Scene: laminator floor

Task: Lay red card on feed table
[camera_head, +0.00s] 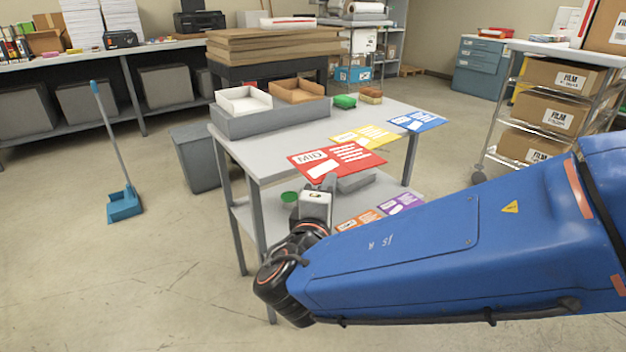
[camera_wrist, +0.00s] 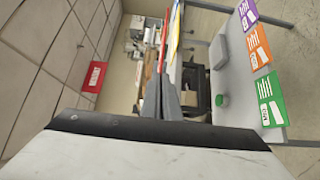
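The red card (camera_head: 337,160), marked MID, is at the near right edge of a grey table (camera_head: 285,150), reaching out past it. In the wrist view the red card (camera_wrist: 163,45) shows edge-on as a thin strip running to my fingertips. My gripper (camera_head: 328,187) is at the card's near edge. Its dark fingers (camera_wrist: 161,85) look close together with the card's edge between them. I cannot tell clearly whether the card is lifted off the table. No feed table can be made out for certain.
Yellow (camera_head: 366,136) and blue (camera_head: 418,121) cards overhang the same table edge. Orange (camera_head: 359,220) and purple (camera_head: 401,202) cards lie on the lower shelf. A cart with film boxes (camera_head: 553,117) stands at right, a bin (camera_head: 195,158) at left. The left floor is mostly clear.

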